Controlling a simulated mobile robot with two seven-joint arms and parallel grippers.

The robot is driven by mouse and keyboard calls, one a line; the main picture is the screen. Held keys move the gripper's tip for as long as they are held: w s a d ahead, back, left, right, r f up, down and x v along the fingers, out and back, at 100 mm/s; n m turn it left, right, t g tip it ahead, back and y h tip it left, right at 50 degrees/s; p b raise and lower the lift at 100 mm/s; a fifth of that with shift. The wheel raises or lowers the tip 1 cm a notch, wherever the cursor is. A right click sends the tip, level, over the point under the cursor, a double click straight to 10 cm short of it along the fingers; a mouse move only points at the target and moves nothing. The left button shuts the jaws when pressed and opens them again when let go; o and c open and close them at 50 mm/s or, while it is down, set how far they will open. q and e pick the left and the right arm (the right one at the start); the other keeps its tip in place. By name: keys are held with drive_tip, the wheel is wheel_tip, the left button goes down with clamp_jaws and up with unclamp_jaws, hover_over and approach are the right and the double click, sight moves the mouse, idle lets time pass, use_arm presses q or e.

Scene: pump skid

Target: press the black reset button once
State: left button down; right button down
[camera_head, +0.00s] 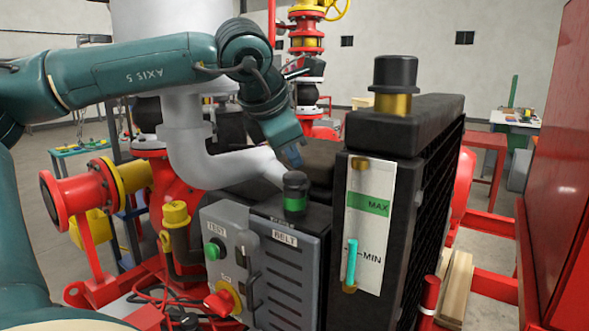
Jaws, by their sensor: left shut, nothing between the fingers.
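A grey control box (226,240) stands low in the middle, with a green button (213,250) under a TEST label. Dark fittings sit on its right side; I cannot tell whether one is the black reset button. My left gripper (295,158) points down from my left arm, shut and empty. In the picture its tips are just above a black-capped cylinder with a green band (294,195) on the box marked BELT (291,270). I cannot tell how far apart they are in depth. My right gripper is out of view.
A red knob on yellow (222,301) sits at the control box's lower front. A tall black radiator-like block (417,190) with a MAX/MIN gauge (369,225) stands to the right. A thick grey pipe (205,160) bends behind the boxes. Red cables lie lower left.

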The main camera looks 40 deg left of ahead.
sight(292, 175)
use_arm(q)
drive_tip(key=shift+r, duration=0.2)
drive_tip(key=shift+r, duration=0.1)
drive_tip(key=shift+r+p, duration=0.3)
drive_tip(key=shift+p, duration=0.05)
wheel_tip(292, 175, up, 4)
drive_tip(key=p, duration=0.3)
drive_tip(key=shift+r, duration=0.15)
idle(0.5)
